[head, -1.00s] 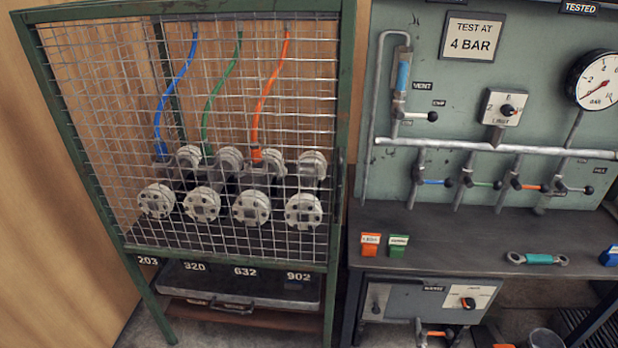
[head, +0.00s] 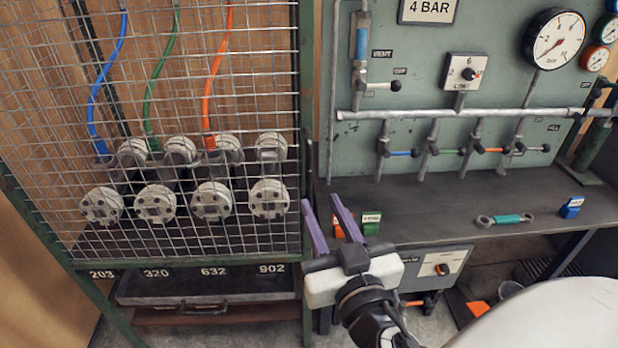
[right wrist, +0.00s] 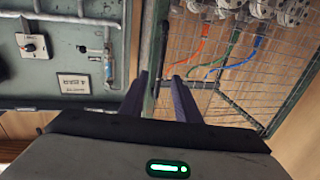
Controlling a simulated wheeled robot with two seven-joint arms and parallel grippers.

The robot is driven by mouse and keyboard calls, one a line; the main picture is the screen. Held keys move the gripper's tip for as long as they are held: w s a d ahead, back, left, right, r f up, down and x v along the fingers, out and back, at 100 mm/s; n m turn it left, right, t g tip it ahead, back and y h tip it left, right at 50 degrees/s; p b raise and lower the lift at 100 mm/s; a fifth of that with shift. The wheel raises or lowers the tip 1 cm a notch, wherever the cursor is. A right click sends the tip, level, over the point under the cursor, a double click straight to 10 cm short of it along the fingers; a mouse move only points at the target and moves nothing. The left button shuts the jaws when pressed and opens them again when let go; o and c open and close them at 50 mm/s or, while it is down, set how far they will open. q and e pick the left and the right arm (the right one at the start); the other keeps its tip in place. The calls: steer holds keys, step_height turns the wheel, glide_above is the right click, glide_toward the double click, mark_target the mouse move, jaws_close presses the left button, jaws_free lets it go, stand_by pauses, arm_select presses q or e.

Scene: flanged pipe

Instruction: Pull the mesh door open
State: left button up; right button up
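The mesh door (head: 262,90) of the green-framed cage fills the left of the head view and looks shut. A dark upright handle (head: 308,165) runs along its right edge. My right gripper (head: 323,204) is open, its two purple fingers pointing up beside the lower right of the door. In the right wrist view, my right gripper (right wrist: 158,80) shows a finger on either side of the door's edge region; the handle (right wrist: 161,50) appears ahead of the fingers. I cannot tell whether they touch it. My left gripper is not in view.
Flanged pipes (head: 212,201) stand behind the mesh with blue, green and orange hoses. Right of the cage are a valve panel (head: 500,85) and a dark bench (head: 430,200). The bench holds a green block (head: 371,224), a teal-handled wrench (head: 506,219) and a blue block (head: 571,207).

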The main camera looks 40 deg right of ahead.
mark_target(310, 182)
steer(key=p+x, duration=0.2)
steer(key=x, duration=0.7)
steer(key=shift+f, duration=0.15)
jaws_close()
